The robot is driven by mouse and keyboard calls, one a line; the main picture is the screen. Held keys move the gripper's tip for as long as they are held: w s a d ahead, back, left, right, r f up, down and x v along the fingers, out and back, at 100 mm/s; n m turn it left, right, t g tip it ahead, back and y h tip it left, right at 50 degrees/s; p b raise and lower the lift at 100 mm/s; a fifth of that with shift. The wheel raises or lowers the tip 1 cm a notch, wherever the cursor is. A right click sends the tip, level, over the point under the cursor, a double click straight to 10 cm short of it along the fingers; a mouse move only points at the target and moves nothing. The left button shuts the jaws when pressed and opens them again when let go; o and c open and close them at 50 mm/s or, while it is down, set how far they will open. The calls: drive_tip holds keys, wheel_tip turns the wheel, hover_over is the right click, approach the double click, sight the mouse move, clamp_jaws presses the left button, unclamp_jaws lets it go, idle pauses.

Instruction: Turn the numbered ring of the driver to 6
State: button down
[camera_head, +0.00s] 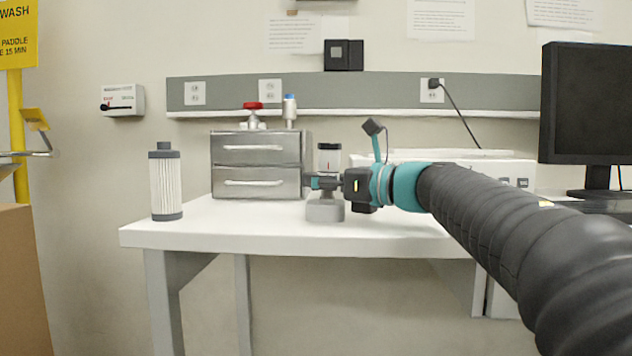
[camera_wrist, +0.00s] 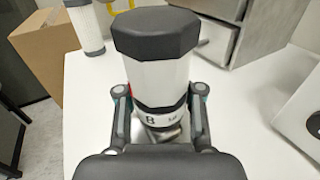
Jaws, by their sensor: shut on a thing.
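The driver (camera_head: 329,161) stands upright on the table, with a dark cap and a pale body, above a grey block (camera_head: 325,212). In the wrist view the driver (camera_wrist: 155,72) shows a black faceted cap, a white body and a black band. Below the band is the white numbered ring (camera_wrist: 152,119), with an 8 facing the camera and a smaller mark to its right that I cannot read. My gripper (camera_head: 322,181) reaches in from the right, level, and is shut on the driver. In the wrist view its fingers (camera_wrist: 160,100) flank the driver around the band and ring. The ring's far side is hidden.
A white ribbed filter (camera_head: 165,185) stands at the table's left. A steel drawer unit (camera_head: 258,165) with red- and blue-topped fittings is behind, left of the driver. A monitor (camera_head: 588,105) is at right. The table front (camera_head: 240,232) is clear.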

drive_tip(key=shift+f+n+g, duration=0.2)
drive_tip(key=shift+n+g, duration=0.1)
drive_tip(key=shift+g, duration=0.1)
drive_tip(key=c, duration=1.1)
unclamp_jaws()
drive_tip(key=shift+r, duration=0.1)
drive_tip(key=shift+d, duration=0.1)
drive_tip(key=v, duration=1.1)
drive_tip(key=shift+s+d, duration=0.15)
drive_tip(key=shift+d, duration=0.25)
